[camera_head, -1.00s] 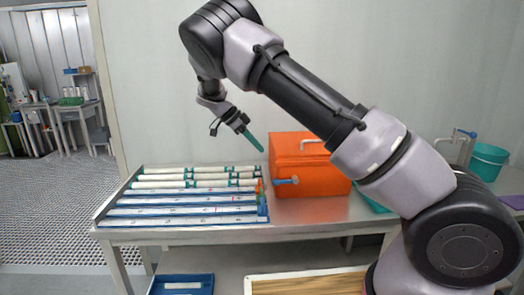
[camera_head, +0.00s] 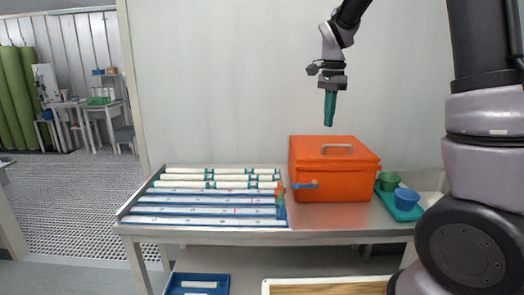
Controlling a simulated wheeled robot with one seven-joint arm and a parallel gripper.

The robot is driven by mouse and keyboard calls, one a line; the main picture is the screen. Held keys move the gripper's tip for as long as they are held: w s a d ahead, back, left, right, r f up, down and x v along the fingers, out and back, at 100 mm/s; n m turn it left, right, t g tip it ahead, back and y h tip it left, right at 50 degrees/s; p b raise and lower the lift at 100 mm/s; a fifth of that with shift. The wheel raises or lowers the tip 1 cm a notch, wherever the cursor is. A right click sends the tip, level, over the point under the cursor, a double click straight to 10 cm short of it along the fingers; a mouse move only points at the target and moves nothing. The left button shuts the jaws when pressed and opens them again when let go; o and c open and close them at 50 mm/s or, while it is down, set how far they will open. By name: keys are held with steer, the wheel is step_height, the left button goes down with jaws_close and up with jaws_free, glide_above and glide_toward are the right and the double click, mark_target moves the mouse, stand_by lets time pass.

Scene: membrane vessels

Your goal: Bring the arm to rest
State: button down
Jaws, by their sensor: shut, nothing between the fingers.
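My gripper (camera_head: 330,122) hangs from my arm, pointing straight down in front of the pale wall. Its green fingers are together with nothing between them. It is above the orange box (camera_head: 330,182), clear of the lid and handle. My upper arm rises along the right side of the view, and part of it runs out of the top of the frame.
A metal table (camera_head: 330,216) carries a rack (camera_head: 205,221) with several white tubes at left and the orange box at centre. A teal tray (camera_head: 400,207) with a green cup (camera_head: 389,181) and a blue cup (camera_head: 407,199) sits at right. A blue bin (camera_head: 197,284) is below.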

steer(key=s+d+r+n+t+y, duration=0.1)
steer(key=s+d+r+n+t, duration=0.1)
steer(key=s, duration=0.8)
steer(key=s+d+r+n+t, duration=0.3)
steer(key=s+r+n+t, duration=0.2)
steer(key=s, duration=0.6)
step_height(320, 180, up, 2)
steer(key=shift+s+n+y, duration=0.15)
steer(key=shift+n+y, duration=0.25)
steer(key=shift+n, duration=0.4)
